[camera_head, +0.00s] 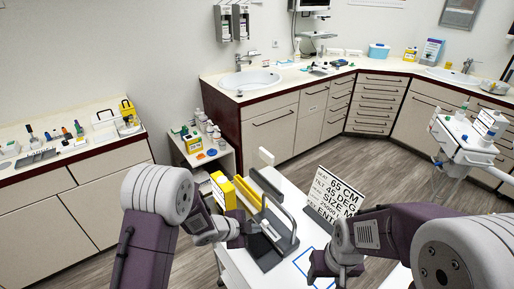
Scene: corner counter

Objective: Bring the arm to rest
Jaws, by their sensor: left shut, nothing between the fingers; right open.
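My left arm comes in from the left, and its gripper (246,229) is shut and empty. It is beside a dark grey holder with a raised handle (283,210) on the white table; I cannot tell whether they touch. My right arm comes in from the right. Its gripper (327,275) is open over the near part of the table and points downward, with its fingers partly hidden by the wrist.
A white sign with black text (340,196) stands on the white table (294,181) between the arms. A yellow box (223,190) is at the table's left. A side counter (75,146) is at left, and a corner counter (305,78) runs behind. Grey floor lies between.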

